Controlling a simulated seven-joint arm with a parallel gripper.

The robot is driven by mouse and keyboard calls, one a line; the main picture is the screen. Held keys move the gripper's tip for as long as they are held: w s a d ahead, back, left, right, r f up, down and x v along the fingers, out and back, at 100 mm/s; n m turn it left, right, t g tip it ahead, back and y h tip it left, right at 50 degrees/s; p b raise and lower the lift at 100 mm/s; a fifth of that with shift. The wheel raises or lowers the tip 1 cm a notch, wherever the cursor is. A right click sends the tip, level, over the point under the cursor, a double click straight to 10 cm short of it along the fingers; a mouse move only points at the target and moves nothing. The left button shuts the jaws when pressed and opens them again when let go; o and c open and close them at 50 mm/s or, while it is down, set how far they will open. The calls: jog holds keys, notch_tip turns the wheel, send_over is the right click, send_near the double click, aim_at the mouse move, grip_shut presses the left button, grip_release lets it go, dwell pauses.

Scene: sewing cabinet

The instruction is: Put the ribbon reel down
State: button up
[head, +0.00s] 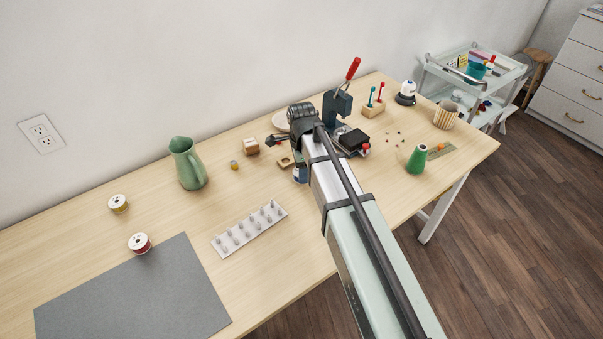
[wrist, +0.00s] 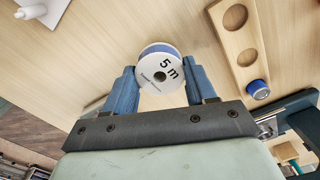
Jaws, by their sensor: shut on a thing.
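The ribbon reel (wrist: 160,68) is white with a blue ribbon edge and "5 m" on its face. In the wrist view it sits between the blue fingertips of my gripper (wrist: 162,76), which is shut on it. In the head view a blue and white part of the reel (head: 300,175) shows beside my arm, which hides the rest and the fingers. Bare wooden tabletop (wrist: 95,60) shows around the reel in the wrist view. I cannot tell whether the reel touches the table.
A wooden block with round holes (wrist: 238,45) lies close by, with a small blue item (wrist: 258,89) at its end. A pegged white rack (head: 250,229), a green jug (head: 187,164), a red reel (head: 139,243), a yellow reel (head: 118,203) and a grey mat (head: 135,295) stand left.

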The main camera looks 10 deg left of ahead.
jog(key=r, duration=0.8)
jog(key=shift+s+a, duration=0.15)
jog(key=shift+a, duration=0.25)
jog(key=s+a+r+n, duration=0.2)
jog(key=s+a+r, duration=0.1)
jog(key=s+a, duration=0.6)
jog(key=r+n, duration=0.1)
jog(key=n, duration=1.4)
send_over(250, 227)
jog(key=shift+f, duration=4.75)
jog(key=shift+f, duration=0.2)
